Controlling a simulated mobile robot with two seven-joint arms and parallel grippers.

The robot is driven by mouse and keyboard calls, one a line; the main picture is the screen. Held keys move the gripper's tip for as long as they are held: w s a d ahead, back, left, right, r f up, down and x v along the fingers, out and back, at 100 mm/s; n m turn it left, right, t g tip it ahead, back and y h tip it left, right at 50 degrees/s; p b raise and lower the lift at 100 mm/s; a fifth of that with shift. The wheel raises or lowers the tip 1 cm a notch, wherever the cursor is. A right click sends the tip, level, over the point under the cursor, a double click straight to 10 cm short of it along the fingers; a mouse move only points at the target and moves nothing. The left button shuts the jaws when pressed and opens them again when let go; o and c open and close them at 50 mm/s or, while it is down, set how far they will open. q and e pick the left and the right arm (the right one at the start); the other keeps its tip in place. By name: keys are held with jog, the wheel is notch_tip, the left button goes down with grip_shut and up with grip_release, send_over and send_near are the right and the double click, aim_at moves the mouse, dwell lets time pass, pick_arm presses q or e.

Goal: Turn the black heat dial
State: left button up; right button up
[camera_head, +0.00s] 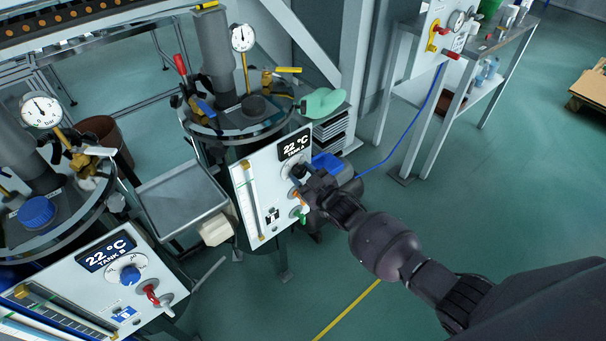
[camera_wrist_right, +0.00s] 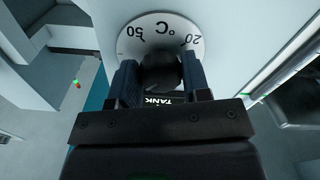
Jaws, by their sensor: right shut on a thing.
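The black heat dial (camera_wrist_right: 162,72) sits in the middle of a round white scale (camera_wrist_right: 150,28) marked 20, 50 and °C in the right wrist view. My right gripper (camera_wrist_right: 160,84) is shut on the dial, one finger on each side of it. In the head view my right gripper (camera_head: 306,182) reaches the Tank A panel (camera_head: 254,184) from the right and covers most of the dial. The display (camera_head: 295,146) above reads 22 °C, TANK A. My left gripper does not show.
A grey tray (camera_head: 182,204) lies between the panels. A green-handled part (camera_head: 303,213) sits just below my right gripper. Open floor lies to the right.

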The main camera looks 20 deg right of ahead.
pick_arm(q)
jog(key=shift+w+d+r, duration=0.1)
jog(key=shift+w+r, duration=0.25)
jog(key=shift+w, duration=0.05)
pick_arm(e)
jog(key=shift+m, duration=0.5)
jog(key=o, duration=0.7)
jog(key=shift+o, duration=1.1)
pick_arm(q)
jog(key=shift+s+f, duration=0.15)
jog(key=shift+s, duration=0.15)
pick_arm(e)
jog(key=shift+s, duration=0.1)
pick_arm(q)
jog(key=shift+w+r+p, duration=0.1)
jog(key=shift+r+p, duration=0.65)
jog(key=shift+p, duration=0.25)
pick_arm(e)
jog(key=v, duration=1)
jog(key=shift+s, duration=0.3)
